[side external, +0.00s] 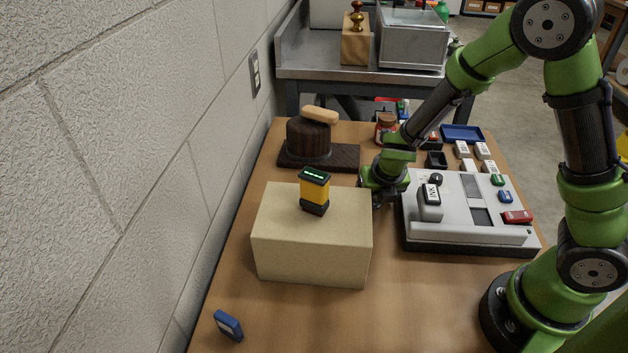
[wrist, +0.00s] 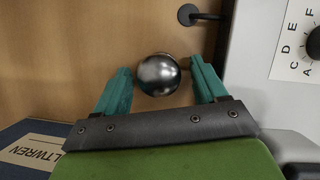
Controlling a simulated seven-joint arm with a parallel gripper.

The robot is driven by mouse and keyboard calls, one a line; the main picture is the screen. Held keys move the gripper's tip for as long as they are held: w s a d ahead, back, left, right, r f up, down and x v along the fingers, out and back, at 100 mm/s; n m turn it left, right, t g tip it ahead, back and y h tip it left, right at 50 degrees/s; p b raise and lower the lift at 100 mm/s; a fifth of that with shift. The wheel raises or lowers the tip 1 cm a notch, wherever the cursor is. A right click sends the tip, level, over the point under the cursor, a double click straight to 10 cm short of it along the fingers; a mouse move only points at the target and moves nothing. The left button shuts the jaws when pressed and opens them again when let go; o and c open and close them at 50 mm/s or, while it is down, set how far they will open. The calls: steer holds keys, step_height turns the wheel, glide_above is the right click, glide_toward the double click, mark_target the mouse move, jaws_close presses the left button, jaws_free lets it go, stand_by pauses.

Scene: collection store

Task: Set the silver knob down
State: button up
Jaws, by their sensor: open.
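The silver knob (wrist: 158,74) is a shiny round ball in the wrist view, over the brown wooden table top. My gripper (wrist: 160,85) is open, with one teal finger on each side of the knob. A gap shows at the left finger; the right finger is close to the knob, and I cannot tell if it touches. In the side view my gripper (side external: 381,201) is low between the beige box and the grey machine. The knob cannot be made out there.
The beige box (side external: 310,245) with a yellow device (side external: 314,188) stands left of my gripper. The grey machine (side external: 470,240) is close on the right. A dark round-ended lever (wrist: 188,14) shows just beyond the knob. The front table (side external: 400,300) is mostly clear.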

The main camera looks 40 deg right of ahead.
steer(key=shift+r, duration=0.1)
steer(key=s+a+r+m+t+y, duration=0.1)
steer(key=s+r+m+y, duration=0.1)
steer(key=s+r+m, duration=0.5)
steer(key=s+a+r+m+t+y, duration=0.2)
steer(key=s+r+m, duration=0.5)
steer(key=r+m, duration=0.9)
steer(key=m, duration=1)
steer(key=shift+s+a+r+m, duration=0.3)
steer(key=shift+s+r+m, duration=0.1)
